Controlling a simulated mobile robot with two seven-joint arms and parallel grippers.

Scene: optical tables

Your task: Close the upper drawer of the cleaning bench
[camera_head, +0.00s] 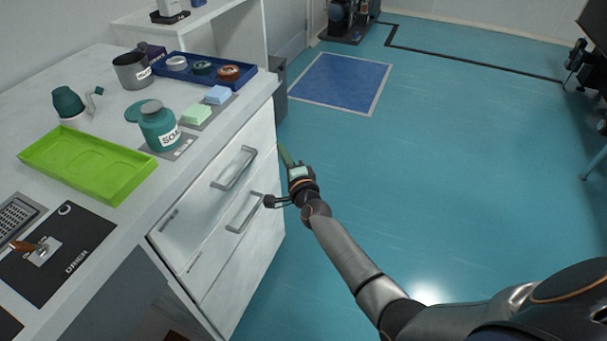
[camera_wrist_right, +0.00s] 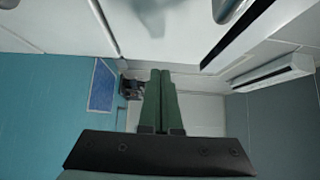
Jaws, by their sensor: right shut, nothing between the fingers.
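The white cleaning bench (camera_head: 118,215) has two drawer fronts on its right-hand side. The upper drawer (camera_head: 205,205) carries a silver bar handle (camera_head: 235,168). Its front sits close under the worktop edge, and I see no clear open gap there. The lower drawer (camera_head: 240,255) has a similar handle (camera_head: 244,213). My right gripper (camera_head: 286,157) is just right of the upper drawer's far end, with its green fingers pointing up and away. Contact with the front cannot be told. In the right wrist view its fingers (camera_wrist_right: 160,98) are together and empty. My left gripper is out of view.
On the worktop are a green tray (camera_head: 88,165), a teal soap bottle (camera_head: 158,127), sponges (camera_head: 207,104) and a blue tray (camera_head: 205,70). The teal floor (camera_head: 440,180) right of the bench is clear. A blue mat (camera_head: 340,83) lies beyond.

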